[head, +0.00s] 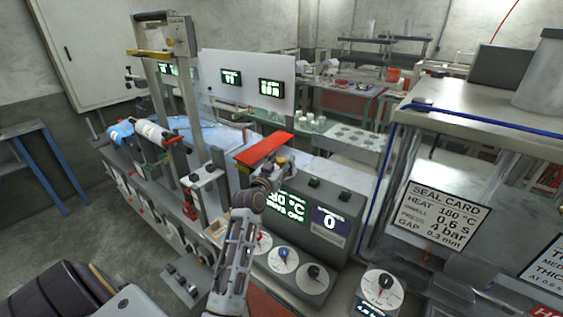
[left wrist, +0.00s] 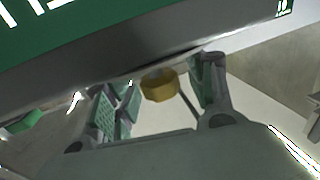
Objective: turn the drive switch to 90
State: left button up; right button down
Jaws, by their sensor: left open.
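My left gripper (head: 277,172) is up by the front of the machine, just under a red bar (head: 264,149) in the head view. Its two fingers are open in the left wrist view (left wrist: 158,95). A yellow round piece (left wrist: 157,86) shows between the fingers, and I cannot tell whether they touch it or whether it is the drive switch. A green display (head: 287,206) on the panel reads about 80 °C and drive off; its lower part is partly behind my arm. I cannot make out the drive switch in the head view. My right gripper is out of view.
Red (head: 263,242), blue (head: 282,259) and black (head: 314,278) dials sit on the panel's lower part, close to my arm. Another dial (head: 381,288) is further right. A seal card (head: 437,215) hangs on the right-hand machine. A metal post frame (head: 160,85) stands at left.

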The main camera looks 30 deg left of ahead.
pick_arm(q)
jog(key=shift+w, duration=0.1)
jog(key=c, duration=0.8)
jog(key=shift+c, duration=1.1)
